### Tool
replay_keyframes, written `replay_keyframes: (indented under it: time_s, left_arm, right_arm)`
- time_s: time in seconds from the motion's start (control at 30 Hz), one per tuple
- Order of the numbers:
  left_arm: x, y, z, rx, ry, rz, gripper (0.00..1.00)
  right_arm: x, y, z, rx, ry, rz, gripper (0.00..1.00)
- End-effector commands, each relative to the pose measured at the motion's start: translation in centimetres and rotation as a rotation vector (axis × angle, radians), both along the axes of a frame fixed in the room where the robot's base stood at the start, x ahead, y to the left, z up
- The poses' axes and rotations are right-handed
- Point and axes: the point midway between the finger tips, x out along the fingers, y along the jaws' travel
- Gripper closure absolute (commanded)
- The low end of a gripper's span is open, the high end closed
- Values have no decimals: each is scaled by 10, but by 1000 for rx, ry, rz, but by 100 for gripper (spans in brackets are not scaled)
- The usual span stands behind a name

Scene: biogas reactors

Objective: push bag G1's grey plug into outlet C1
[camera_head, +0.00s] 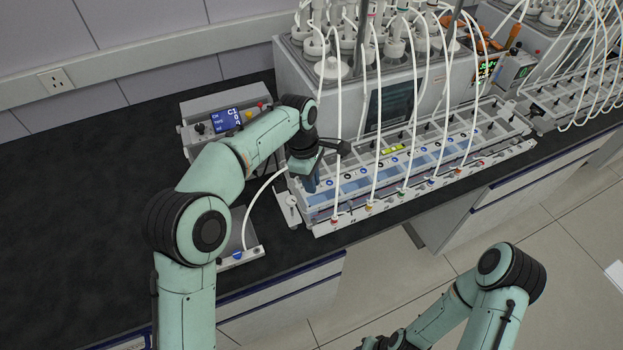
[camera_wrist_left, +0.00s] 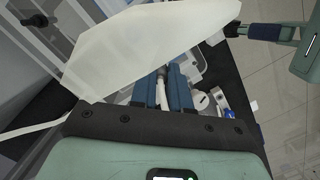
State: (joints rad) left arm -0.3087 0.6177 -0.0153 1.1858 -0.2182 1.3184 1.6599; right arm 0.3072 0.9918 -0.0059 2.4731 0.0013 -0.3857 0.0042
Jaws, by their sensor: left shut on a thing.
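My left gripper (camera_head: 312,183) hangs over the left end of the long grey rack (camera_head: 320,228). In the left wrist view its blue fingers (camera_wrist_left: 166,88) are closed on a small grey piece (camera_wrist_left: 161,74), which looks like the grey plug; its tip is partly hidden. A large pale sheet (camera_wrist_left: 150,45), maybe the bag, covers much of that view. A white tube (camera_head: 262,187) curves from near the gripper down to a blue fitting (camera_head: 237,255) on a low holder. I cannot pick out outlet C1. A dark-fingered gripper (camera_wrist_left: 236,29), apparently my right one, shows at upper right there.
A grey unit (camera_head: 205,128) with a blue display reading C1 stands behind my left arm. Several white tubes rise from coloured fittings on the rack to the reactor bath (camera_head: 385,98). The black bench (camera_head: 75,240) is clear at left.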

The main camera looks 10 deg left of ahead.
Motion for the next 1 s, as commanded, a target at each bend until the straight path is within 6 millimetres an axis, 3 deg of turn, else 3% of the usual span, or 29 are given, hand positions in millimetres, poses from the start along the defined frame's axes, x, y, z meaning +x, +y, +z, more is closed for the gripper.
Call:
replay_keyframes:
  time_s: [0.07,0.1,0.17,0.57,1.0]
  left_arm:
    - [0,0,0,0,1,0,100]
    - [0,0,0,0,1,0,71]
    - [0,0,0,0,1,0,54]
    - [1,1,9,0,-2,0,54]
    - [6,14,102,0,-7,1,54]
  right_arm:
    - [0,0,0,0,0,0,57]
    - [0,0,0,0,0,0,57]
    - [0,0,0,0,0,0,57]
    - [2,0,3,0,-2,0,57]
    - [32,0,34,0,-37,0,57]
